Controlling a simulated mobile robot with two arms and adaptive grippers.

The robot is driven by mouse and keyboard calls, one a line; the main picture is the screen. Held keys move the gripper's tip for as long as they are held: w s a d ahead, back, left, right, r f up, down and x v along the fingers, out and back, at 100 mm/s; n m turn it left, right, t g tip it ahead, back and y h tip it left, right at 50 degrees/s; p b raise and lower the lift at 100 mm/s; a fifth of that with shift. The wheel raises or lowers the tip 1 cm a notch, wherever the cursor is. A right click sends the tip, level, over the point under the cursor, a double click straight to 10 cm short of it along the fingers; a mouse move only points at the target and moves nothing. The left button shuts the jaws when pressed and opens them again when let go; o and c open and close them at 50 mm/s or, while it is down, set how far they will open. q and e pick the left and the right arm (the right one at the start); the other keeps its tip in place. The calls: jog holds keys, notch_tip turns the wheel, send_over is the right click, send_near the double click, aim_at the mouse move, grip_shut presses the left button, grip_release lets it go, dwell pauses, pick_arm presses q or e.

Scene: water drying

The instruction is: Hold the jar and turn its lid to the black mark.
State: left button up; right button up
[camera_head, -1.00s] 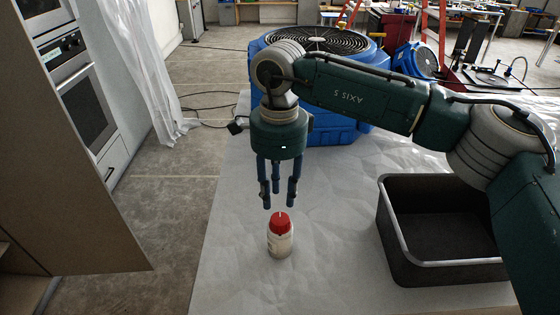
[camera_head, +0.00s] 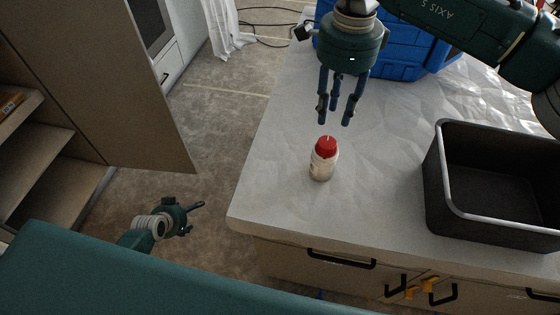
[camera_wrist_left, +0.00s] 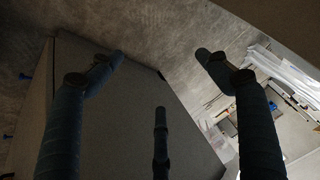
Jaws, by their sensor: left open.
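The jar (camera_head: 321,169) is small and whitish and stands upright on the white-covered counter. Its red lid (camera_head: 326,147) is on top and has a thin white line on it. I cannot make out a black mark. My right gripper (camera_head: 338,116) points down just above and slightly right of the lid. Its fingers are apart, empty and not touching the lid. My left gripper (camera_head: 193,217) is low at the left, over the floor and beside the counter, well away from the jar. In the left wrist view its fingers (camera_wrist_left: 160,75) are spread with nothing between them.
A black tray (camera_head: 440,205) with a pale rim stands right of the jar. A blue machine (camera_head: 400,52) is behind the right gripper. The counter front has black handles (camera_head: 340,259). An open brown cabinet door (camera_head: 120,85) is at the left. The counter around the jar is clear.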

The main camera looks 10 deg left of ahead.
pick_arm(q)
jog(key=w+a+r+m+t, duration=0.2)
jog(key=w+a+r, duration=0.1)
jog(key=w+r, duration=0.85)
jog(key=w+d+r+m+t+h, duration=0.1)
jog(key=w+r+m+t+h, duration=0.3)
jog(key=r, duration=1.1)
jog(key=m+g+h, duration=0.3)
jog(key=g+h, duration=0.4)
jog(key=h, duration=0.2)
send_near(314, 164)
jog(key=d, duration=0.2)
jog(key=x, duration=0.9)
jog(key=shift+w+f, duration=0.4)
jog(key=shift+f, duration=0.1)
